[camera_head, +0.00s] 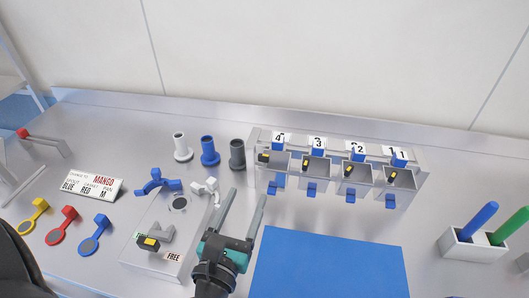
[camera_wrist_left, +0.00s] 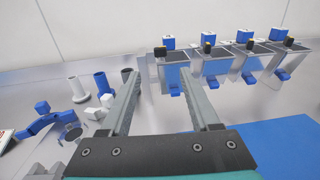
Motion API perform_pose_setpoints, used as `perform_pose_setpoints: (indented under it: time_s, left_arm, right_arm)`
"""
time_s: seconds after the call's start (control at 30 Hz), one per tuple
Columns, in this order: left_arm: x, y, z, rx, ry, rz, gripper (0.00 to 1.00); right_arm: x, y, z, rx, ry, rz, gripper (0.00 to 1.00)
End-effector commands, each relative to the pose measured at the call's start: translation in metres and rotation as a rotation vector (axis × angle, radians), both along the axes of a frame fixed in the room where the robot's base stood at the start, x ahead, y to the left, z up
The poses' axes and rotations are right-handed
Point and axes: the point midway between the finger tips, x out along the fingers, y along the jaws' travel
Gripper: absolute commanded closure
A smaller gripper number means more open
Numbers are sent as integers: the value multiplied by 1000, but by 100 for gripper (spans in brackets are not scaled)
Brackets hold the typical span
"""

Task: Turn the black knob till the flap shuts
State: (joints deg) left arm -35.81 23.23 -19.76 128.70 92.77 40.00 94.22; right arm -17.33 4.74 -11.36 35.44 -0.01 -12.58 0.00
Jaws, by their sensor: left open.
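A grey rack (camera_head: 421,160) of numbered bins stands at the back, with blue tabs along its front. Each bin has a black knob with a yellow mark; the one at bin 4 (camera_head: 263,158) also shows in the wrist view (camera_wrist_left: 160,52). The knobs at bin 3 (camera_head: 306,163), bin 2 (camera_head: 349,171) and bin 1 (camera_head: 392,177) sit tilted. A blue piece (camera_head: 279,180) hangs below bin 4; I cannot tell whether it is a shut flap. My left gripper (camera_head: 247,198) is open and empty, in front and left of bin 4, apart from the knobs. My right gripper is not in view.
A white box (camera_head: 140,258) with a black-and-yellow handle and a FREE label stands left of my gripper. Blue and white clamp-like parts and several upright tubes (camera_head: 208,152) stand behind it. A blue mat (camera_head: 330,265) lies right, a pen holder (camera_head: 462,247) farther right.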

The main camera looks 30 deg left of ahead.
Motion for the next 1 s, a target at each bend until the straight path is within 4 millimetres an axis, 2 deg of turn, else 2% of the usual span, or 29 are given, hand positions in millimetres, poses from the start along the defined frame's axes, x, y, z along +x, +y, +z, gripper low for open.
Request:
perform_pose_setpoints:
  time_s: [0.03,0.13,0.5,0.7,1.0]
  left_arm:
    - [9,2,3,2,-4,0,38]
    - [24,4,3,3,-5,-1,38]
    - [79,15,3,4,-3,-1,38]
    - [106,20,2,6,-3,-1,38]
    - [128,24,1,3,0,-1,38]
  right_arm:
    - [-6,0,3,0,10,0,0]
    - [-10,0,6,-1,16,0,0]
    - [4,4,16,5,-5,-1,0]
    - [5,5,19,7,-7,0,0]
    - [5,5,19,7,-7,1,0]
